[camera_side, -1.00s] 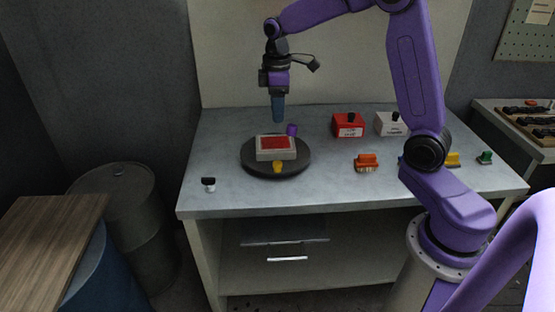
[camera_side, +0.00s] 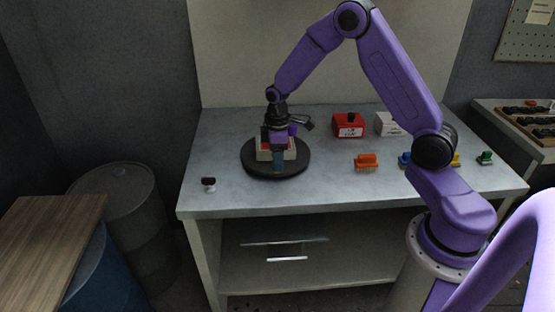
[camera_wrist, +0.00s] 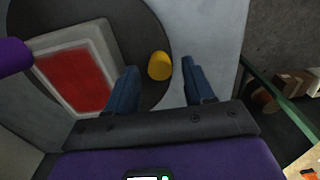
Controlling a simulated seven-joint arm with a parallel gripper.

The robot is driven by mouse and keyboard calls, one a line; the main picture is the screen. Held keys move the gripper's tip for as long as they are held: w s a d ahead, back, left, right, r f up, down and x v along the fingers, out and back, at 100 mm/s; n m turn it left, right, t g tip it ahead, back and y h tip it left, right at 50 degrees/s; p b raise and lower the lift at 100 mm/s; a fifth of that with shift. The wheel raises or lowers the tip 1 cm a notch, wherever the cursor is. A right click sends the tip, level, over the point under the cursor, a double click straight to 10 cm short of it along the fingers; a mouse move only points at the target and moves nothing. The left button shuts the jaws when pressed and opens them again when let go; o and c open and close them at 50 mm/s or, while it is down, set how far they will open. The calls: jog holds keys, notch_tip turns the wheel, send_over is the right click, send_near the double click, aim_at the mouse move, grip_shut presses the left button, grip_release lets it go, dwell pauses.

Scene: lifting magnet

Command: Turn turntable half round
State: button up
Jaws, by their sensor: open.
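The turntable (camera_side: 252,162) is a dark round disc on the bench. It bears a pale block with a red top (camera_wrist: 72,82), partly behind my gripper in the side view. A yellow peg (camera_wrist: 160,66) stands near the disc's edge. My gripper (camera_wrist: 159,78) is open and low over the front of the disc, pointing down. In the wrist view its blue fingers lie to either side of the yellow peg, with gaps on both sides. The side view hides the yellow peg behind my gripper (camera_side: 279,168).
A red box (camera_side: 348,126) and a white box (camera_side: 390,125) stand at the back right. An orange item (camera_side: 366,160) and a green one (camera_side: 485,158) lie to the right. A small black-and-white item (camera_side: 208,184) stands at front left. The bench front is clear.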

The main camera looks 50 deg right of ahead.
jog(key=shift+f, duration=0.5)
grip_shut()
